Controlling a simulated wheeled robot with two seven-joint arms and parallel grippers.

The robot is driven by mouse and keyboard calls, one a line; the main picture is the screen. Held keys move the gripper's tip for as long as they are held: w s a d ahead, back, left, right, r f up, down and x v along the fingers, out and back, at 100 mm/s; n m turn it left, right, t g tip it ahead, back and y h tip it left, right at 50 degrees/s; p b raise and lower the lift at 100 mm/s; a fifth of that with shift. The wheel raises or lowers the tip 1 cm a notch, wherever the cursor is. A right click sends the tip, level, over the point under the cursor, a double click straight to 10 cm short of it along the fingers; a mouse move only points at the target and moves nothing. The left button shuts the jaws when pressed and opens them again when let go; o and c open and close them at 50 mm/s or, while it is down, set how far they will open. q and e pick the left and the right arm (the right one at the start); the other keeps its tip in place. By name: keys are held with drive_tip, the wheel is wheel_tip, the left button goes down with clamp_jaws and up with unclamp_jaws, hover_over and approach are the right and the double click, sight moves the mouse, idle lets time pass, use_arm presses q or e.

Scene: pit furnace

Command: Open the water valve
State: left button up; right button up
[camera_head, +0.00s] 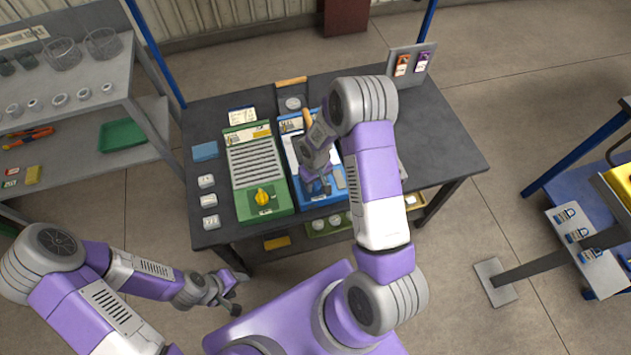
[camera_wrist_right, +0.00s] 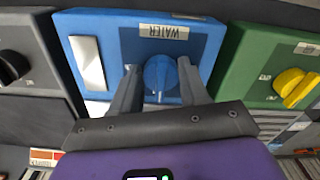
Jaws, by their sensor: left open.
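The water valve is a round blue knob (camera_wrist_right: 160,75) with a raised grip, on a blue panel (camera_wrist_right: 110,50) labelled WATER in the right wrist view. In the head view the blue panel (camera_head: 343,198) lies on the dark table, and my gripper hides its knob. My right gripper (camera_head: 318,186) is over the near end of this panel. In the right wrist view its two fingers (camera_wrist_right: 160,88) stand apart on either side of the knob; contact is not clear. My left gripper (camera_head: 235,292) is open and empty, low in front of the table.
A green panel (camera_head: 256,172) with a yellow knob (camera_head: 262,196) stands left of the blue one. A grey panel with a black knob (camera_wrist_right: 14,66) is on its other side. White blocks (camera_head: 209,201) line the table's left edge. The table's right part (camera_head: 440,140) is clear.

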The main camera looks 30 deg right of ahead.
drive_tip(key=c, duration=0.6)
drive_tip(key=shift+m, duration=0.4)
drive_tip(key=m+b, duration=0.1)
drive_tip(key=m, duration=0.1)
drive_tip(key=shift+m, duration=0.4)
drive_tip(key=m, duration=0.3)
drive_tip(key=shift+w+a+m+b, duration=0.1)
drive_tip(key=shift+a+m+b, duration=0.05)
drive_tip(key=shift+m+b, duration=0.25)
drive_tip(key=m, duration=0.4)
drive_tip(key=shift+r+p, duration=0.1)
drive_tip(key=shift+p, duration=0.25)
drive_tip(key=m+p, duration=0.2)
drive_tip(key=m, duration=0.4)
drive_tip(key=shift+w, duration=0.1)
drive_tip(key=shift+m, duration=0.4)
